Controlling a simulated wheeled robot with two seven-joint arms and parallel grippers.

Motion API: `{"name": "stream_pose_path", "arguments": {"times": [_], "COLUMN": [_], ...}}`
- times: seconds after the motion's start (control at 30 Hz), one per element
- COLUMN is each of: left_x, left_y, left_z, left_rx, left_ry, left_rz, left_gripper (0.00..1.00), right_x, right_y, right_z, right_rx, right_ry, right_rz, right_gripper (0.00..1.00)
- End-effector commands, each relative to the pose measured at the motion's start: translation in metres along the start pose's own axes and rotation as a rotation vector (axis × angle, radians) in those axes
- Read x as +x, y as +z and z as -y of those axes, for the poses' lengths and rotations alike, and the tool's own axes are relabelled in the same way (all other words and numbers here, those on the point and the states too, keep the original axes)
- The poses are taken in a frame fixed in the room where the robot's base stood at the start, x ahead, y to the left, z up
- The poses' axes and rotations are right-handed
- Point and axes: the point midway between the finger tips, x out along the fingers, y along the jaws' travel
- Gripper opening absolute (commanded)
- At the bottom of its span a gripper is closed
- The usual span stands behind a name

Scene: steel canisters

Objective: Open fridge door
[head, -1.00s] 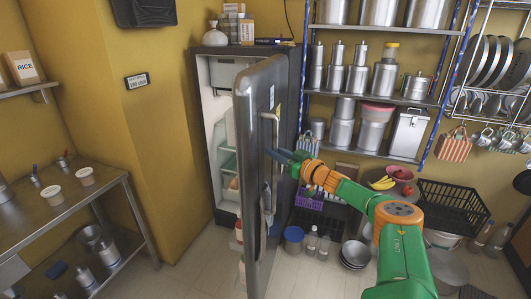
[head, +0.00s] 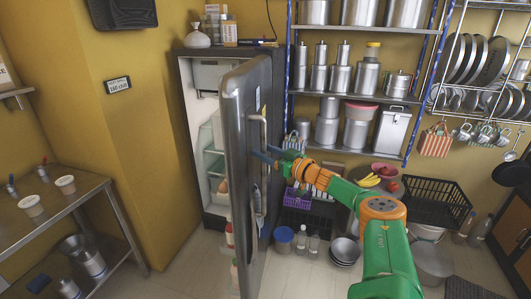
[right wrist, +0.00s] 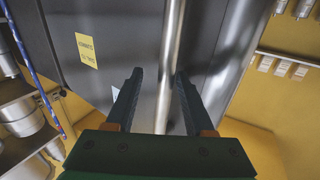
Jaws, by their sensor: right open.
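The fridge (head: 187,120) stands against the yellow wall, and its grey door (head: 237,170) is swung open toward me, showing shelves inside. The vertical bar handle (head: 264,160) is on the door's outer face. My right gripper (head: 262,153) is at the handle. In the right wrist view, its two dark fingers (right wrist: 156,88) are open, one on each side of the handle bar (right wrist: 170,60). I cannot tell whether a finger touches the bar. My left gripper is not in view.
A steel rack (head: 350,95) with canisters stands right of the fridge. A black crate (head: 437,200), a purple basket (head: 297,198), a blue-lidded tub (head: 283,240) and bowls (head: 345,250) are near the floor. A steel table (head: 60,225) is at left. Floor shows left of the door.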

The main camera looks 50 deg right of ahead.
Motion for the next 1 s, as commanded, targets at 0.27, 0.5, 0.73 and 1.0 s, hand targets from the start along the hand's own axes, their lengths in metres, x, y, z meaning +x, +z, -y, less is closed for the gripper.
{"name": "stream_pose_path", "arguments": {"times": [0.27,0.5,0.73,1.0], "left_x": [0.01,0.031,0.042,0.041], "left_y": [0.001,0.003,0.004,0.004], "left_z": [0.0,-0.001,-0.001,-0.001], "left_rx": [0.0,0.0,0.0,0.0], "left_ry": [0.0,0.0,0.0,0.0], "left_rz": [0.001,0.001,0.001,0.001], "left_gripper": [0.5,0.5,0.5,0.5], "right_x": [-0.015,-0.042,-0.067,-0.071], "right_y": [0.006,0.007,0.003,0.001], "right_z": [-0.002,-0.001,-0.001,-0.002], "right_rx": [-0.002,-0.005,-0.004,0.001], "right_ry": [0.0,-0.006,-0.002,0.002], "right_rz": [0.004,0.009,0.003,0.001], "right_gripper": [0.53,0.53,0.53,0.53]}}
